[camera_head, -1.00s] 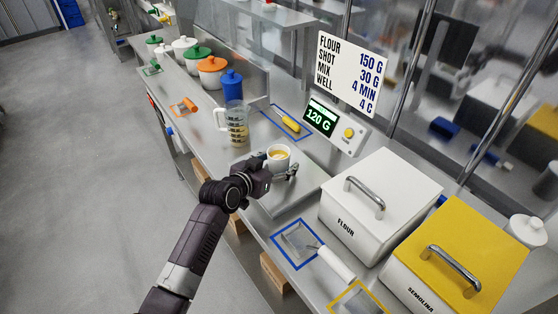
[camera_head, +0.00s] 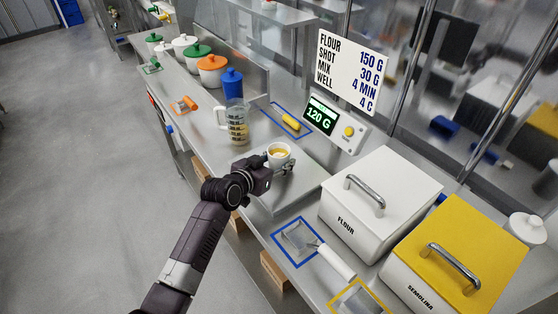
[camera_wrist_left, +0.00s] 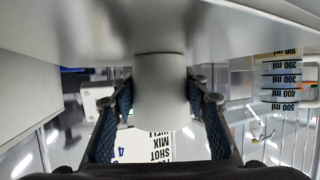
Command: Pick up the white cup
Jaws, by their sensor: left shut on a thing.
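The white cup (camera_head: 279,157) stands upright over the metal scale plate and has yellowish contents. My left gripper (camera_head: 278,168) comes at it from the lower left and is shut on its side. In the left wrist view the white cup (camera_wrist_left: 160,100) sits between the two blue-padded fingers. I cannot tell whether its base touches the plate. My right gripper is not in view.
A clear measuring jug (camera_head: 236,124) stands just behind the cup. The scale display (camera_head: 320,116) reads 120 G. A white flour bin (camera_head: 375,205) and a yellow semolina bin (camera_head: 465,255) stand to the right. A white-handled scoop (camera_head: 337,262) lies in front.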

